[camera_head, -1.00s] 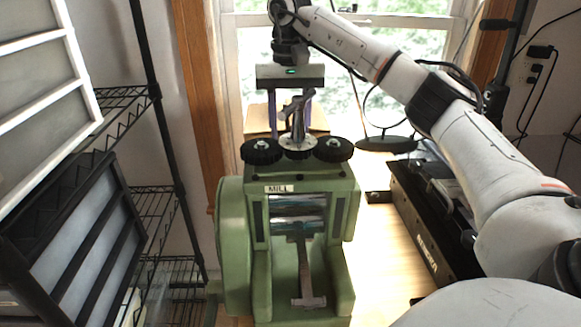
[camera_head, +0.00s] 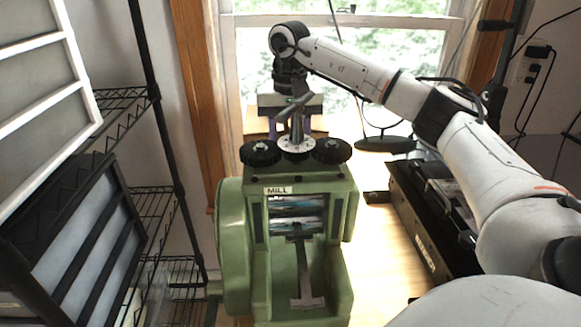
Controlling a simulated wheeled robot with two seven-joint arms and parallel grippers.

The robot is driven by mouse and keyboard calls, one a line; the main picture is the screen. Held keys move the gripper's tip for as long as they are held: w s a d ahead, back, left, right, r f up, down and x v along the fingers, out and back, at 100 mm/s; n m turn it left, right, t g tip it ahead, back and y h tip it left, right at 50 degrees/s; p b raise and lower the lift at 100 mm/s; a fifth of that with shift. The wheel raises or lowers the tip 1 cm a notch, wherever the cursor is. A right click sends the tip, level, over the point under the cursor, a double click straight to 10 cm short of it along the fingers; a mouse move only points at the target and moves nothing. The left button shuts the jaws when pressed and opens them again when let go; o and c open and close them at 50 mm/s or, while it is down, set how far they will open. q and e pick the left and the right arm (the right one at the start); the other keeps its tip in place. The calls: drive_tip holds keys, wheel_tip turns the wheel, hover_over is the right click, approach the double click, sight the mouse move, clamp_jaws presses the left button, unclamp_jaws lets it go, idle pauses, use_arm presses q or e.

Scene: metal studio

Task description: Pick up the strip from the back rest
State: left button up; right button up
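The green rolling mill (camera_head: 233,250), labelled MILL, stands in the middle with a T-handle and black knobs on top. A T-shaped metal piece (camera_head: 305,275) lies on its front side below the rollers. My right gripper (camera_head: 289,126) is behind the mill, pointing down, its fingers apart and partly covered by the handle and mill top. The back rest and any strip on it are hidden behind the mill. I cannot tell whether the fingers touch anything. My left gripper is not in view.
A black wire shelf (camera_head: 160,200) and framed panels (camera_head: 85,240) stand at the left. A black machine (camera_head: 415,220) is at the right on the wooden bench (camera_head: 378,255). A round dark disc (camera_head: 385,144) sits right of the knobs. A window is behind.

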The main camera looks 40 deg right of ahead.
drive_tip(key=shift+f, duration=0.1)
drive_tip(key=shift+c, duration=0.3)
clamp_jaws()
